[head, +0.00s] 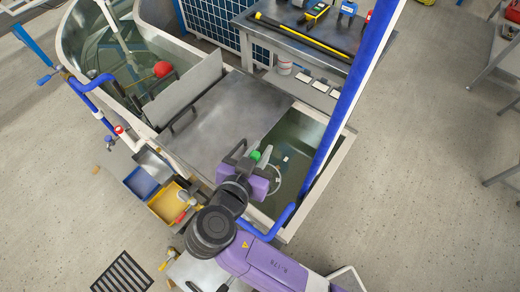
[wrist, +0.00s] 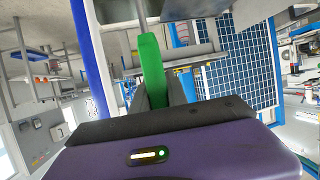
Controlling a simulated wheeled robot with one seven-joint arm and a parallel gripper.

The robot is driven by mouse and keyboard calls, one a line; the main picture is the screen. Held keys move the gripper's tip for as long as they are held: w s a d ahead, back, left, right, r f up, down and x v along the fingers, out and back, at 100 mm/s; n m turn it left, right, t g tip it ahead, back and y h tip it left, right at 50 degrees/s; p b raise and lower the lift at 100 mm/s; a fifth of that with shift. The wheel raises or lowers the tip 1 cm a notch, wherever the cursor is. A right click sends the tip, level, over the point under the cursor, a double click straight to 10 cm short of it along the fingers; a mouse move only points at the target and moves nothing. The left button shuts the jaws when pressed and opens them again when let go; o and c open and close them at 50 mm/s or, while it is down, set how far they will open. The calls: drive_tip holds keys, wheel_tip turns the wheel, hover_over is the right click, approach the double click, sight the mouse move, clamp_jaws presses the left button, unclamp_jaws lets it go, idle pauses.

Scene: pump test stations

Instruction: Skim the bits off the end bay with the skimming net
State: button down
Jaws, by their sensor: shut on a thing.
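My gripper (head: 258,160) is over the near left edge of the open end bay (head: 298,140), which holds dark greenish water. It is shut on a green grip, which I take to be the handle of the skimming net (head: 264,156). In the wrist view the green grip (wrist: 151,65) stands between the dark fingers (wrist: 158,95), with a pale rod beyond it. A thin pale curve beside my gripper may be the net's hoop; I cannot tell whether it touches the water. Small pale bits (head: 285,158) show in the bay. My gripper and arm hide part of the water.
A grey cover plate (head: 225,115) with a handle lies left of the bay. A tall blue pipe (head: 352,90) rises along the bay's right side. A bench (head: 290,50) with tools stands behind. Blue and yellow bins (head: 165,203) sit at the left front.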

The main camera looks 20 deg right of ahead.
drive_tip(key=shift+f+b, duration=5.45)
drive_tip(key=shift+f, duration=2.35)
drive_tip(key=shift+w+d+r, duration=0.15)
drive_tip(key=shift+w+d, duration=0.1)
drive_tip(key=shift+d, duration=0.25)
drive_tip(key=shift+w+d+p, duration=1.25)
drive_tip(key=shift+w+d, duration=2.45)
drive_tip(key=shift+d, duration=2.7)
wheel_tip(320, 180, up, 16)
drive_tip(key=p, duration=1)
drive_tip(key=shift+p, duration=0.3)
drive_tip(key=shift+d, duration=0.1)
